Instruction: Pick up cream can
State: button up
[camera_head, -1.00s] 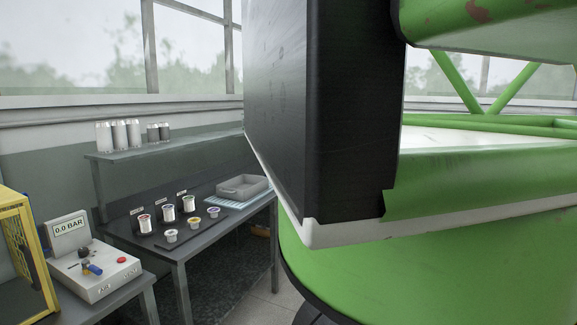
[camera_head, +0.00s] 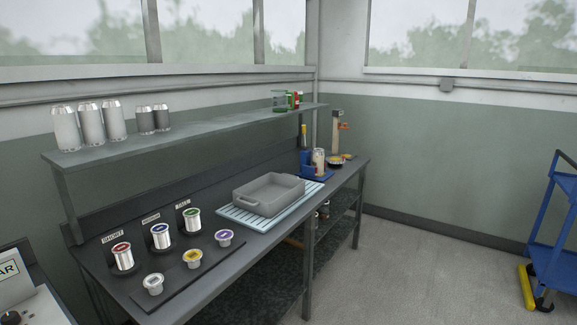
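A pale, cream-looking can (camera_head: 319,161) stands at the far end of the grey bench (camera_head: 345,178), at or beside a blue fixture (camera_head: 305,158). It is small in the head view, and I cannot tell whether it sits in the fixture or next to it. Several other cans stand on the shelf at the left: tall pale grey-white ones (camera_head: 90,122) and shorter dark grey ones (camera_head: 146,119). My gripper is not in view.
A grey tray (camera_head: 268,203) sits on a light blue slatted mat (camera_head: 240,217) mid-bench. Labelled silver cans (camera_head: 161,237) and small cups (camera_head: 195,259) stand at the near left. A shelf (camera_head: 190,132) overhangs the bench. A blue cart (camera_head: 552,240) stands right. Floor between is clear.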

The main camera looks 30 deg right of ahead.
aim_at(319, 161)
jog(key=z, duration=1.05)
jog(key=i+j+z, duration=0.15)
jog(key=i+z, duration=0.2)
jog(key=i+j+z, duration=0.3)
jog(key=i, duration=0.1)
